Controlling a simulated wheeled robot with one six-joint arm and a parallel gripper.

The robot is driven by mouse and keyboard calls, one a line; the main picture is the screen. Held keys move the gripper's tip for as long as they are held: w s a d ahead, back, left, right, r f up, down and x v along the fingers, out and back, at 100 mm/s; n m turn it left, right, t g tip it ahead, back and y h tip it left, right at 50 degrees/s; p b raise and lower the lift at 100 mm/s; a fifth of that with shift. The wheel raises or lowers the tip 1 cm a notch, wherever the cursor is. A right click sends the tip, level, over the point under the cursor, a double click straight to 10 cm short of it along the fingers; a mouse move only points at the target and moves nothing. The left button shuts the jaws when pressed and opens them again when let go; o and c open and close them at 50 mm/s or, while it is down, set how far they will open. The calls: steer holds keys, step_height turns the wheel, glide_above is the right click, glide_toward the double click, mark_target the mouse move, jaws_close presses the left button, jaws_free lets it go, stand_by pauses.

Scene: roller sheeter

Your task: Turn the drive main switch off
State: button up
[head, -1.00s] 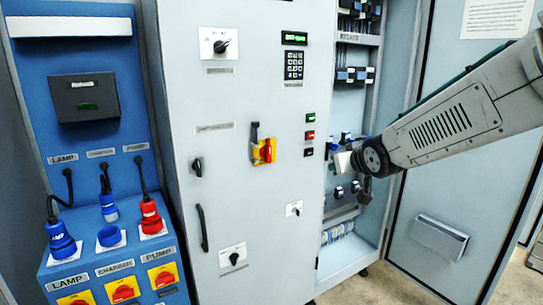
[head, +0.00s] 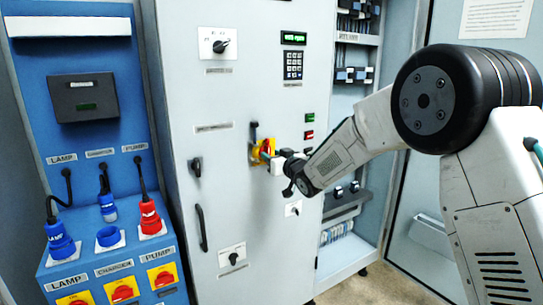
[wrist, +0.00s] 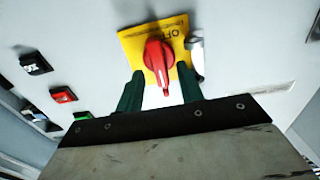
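The main switch is a red rotary knob (wrist: 158,55) on a yellow plate (wrist: 127,40), on the grey cabinet front. In the wrist view, lettering that looks like "OFF" shows on the plate near the knob. In the head view the yellow plate (head: 255,158) is partly hidden by my gripper (head: 271,158). My gripper (wrist: 160,72) is open, its two dark green fingers on either side of the knob's lower part. A gap shows between each finger and the knob; I cannot tell the depth.
A light grey part (wrist: 197,57) hangs beside the plate. Green and red push buttons (head: 309,134) and a keypad (head: 293,66) sit nearby on the cabinet front (head: 215,100). The cabinet's open bay lies right. A blue panel (head: 100,30) with plugs and switches stands left.

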steer(key=shift+w+a, duration=0.35)
steer(key=shift+w, duration=0.15)
jaws_close()
